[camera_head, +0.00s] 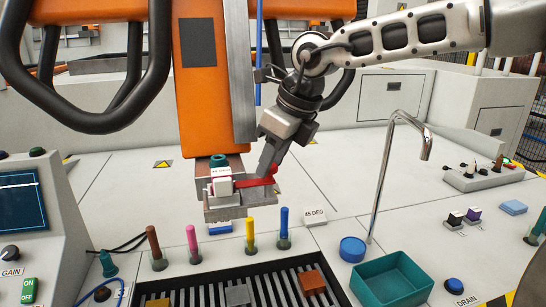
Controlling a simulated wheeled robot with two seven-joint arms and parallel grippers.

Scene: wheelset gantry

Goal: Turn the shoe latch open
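The shoe (240,207) is a grey metal block at the bottom of the orange gantry column. A white block (222,183) with small, unreadable lettering is on its front left. A red latch lever (250,183) runs from this block to the right across the shoe. My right gripper (267,169) comes down from the upper right, with its fingers at the right end of the red lever. The fingers overlap in this view, so I cannot tell whether they are closed on the lever or only touch it. My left gripper is not in view.
The orange column (205,110) and black hoses (95,115) fill the upper left. Coloured pegs (251,236), a slotted tray (235,293), a teal basin (393,281) and a tall tap (385,180) stand in front. An "85 DEG" label (314,216) lies right of the shoe.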

